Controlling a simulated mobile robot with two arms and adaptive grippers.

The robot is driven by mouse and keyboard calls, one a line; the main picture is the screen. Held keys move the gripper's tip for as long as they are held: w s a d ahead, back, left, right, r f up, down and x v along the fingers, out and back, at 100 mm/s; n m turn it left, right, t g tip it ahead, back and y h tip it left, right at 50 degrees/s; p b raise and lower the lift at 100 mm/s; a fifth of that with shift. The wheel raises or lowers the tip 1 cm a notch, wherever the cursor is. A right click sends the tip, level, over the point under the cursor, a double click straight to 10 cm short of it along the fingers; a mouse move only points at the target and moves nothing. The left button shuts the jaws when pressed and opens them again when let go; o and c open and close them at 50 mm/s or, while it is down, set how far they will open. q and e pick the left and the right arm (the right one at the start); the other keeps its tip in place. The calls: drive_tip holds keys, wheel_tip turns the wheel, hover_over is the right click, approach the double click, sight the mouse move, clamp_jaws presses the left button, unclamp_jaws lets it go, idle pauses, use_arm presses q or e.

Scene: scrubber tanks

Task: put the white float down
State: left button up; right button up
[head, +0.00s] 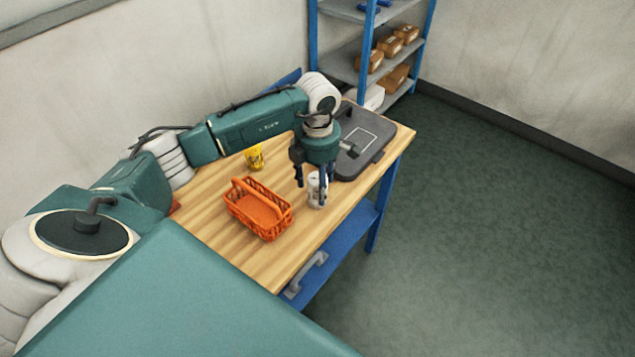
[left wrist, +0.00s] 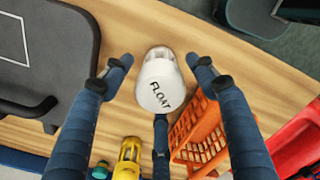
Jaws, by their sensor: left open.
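The white float (head: 314,188), lettered FLOAT, stands on the wooden workbench (head: 205,232) to the right of the orange basket. It also shows in the left wrist view (left wrist: 158,88), with its lettered end facing the camera. My left gripper (head: 311,187) is over it, with its dark fingers around the float. In the left wrist view the fingers (left wrist: 160,62) are spread, with clear gaps on both sides of the float. The head view hides part of the float behind a finger. My right gripper is not in view.
The orange basket (head: 258,222) with a handle stands close to the left of the float. A yellow item (head: 254,157) is farther back. A dark case (head: 385,134) lies at the bench's far end. A blue shelf rack (head: 365,48) holding brown boxes stands behind.

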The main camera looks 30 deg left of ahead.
use_arm(q)
drive_tip(key=shift+r, duration=0.25)
drive_tip(key=shift+w+r, duration=0.1)
drive_tip(key=shift+r, duration=0.1)
wheel_tip(320, 180, up, 11)
drive_tip(key=b, duration=0.3)
drive_tip(key=shift+f+b, duration=0.15)
drive_tip(key=shift+b, duration=0.25)
drive_tip(key=shift+r, duration=0.4)
